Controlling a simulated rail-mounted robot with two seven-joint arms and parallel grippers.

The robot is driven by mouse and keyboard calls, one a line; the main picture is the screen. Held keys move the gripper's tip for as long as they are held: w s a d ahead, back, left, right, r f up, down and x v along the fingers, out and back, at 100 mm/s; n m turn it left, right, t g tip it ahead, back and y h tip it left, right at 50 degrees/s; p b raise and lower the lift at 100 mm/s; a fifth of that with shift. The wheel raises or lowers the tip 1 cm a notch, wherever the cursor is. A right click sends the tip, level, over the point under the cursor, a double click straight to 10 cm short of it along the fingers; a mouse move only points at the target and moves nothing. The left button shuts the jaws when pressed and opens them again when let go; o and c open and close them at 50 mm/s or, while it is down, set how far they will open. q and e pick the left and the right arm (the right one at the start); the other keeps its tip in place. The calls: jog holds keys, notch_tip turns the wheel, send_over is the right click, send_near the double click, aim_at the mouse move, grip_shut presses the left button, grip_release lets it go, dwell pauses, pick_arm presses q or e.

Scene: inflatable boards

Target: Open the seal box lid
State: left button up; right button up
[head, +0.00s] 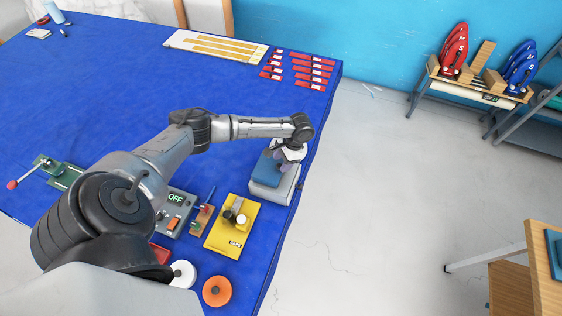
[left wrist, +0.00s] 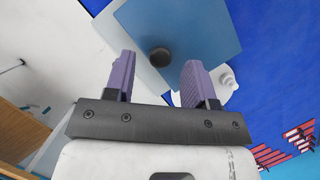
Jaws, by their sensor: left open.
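The seal box (head: 272,190) is a pale grey box with a blue lid (head: 266,167), near the right edge of the blue table. The lid lies on the box and looks shut. In the left wrist view the blue lid (left wrist: 195,28) carries a round black knob (left wrist: 160,57). My left gripper (head: 284,162) is over the right part of the lid. In the left wrist view its two purple fingers (left wrist: 160,64) are open, with the knob showing between their tips. I cannot tell whether the fingers touch the lid. My right gripper is not in view.
A yellow plate with knobs (head: 224,238), a grey OFF switch box (head: 174,207) and an orange disc (head: 217,291) are nearer on the blue table (head: 110,75). Red tags (head: 310,72) lie at the back corner. Open floor (head: 380,180) lies right of the table.

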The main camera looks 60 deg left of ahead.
pick_arm(q)
jog(key=shift+s+f, duration=0.25)
jog(key=shift+f, duration=0.4)
jog(key=shift+c, duration=0.3)
grip_shut()
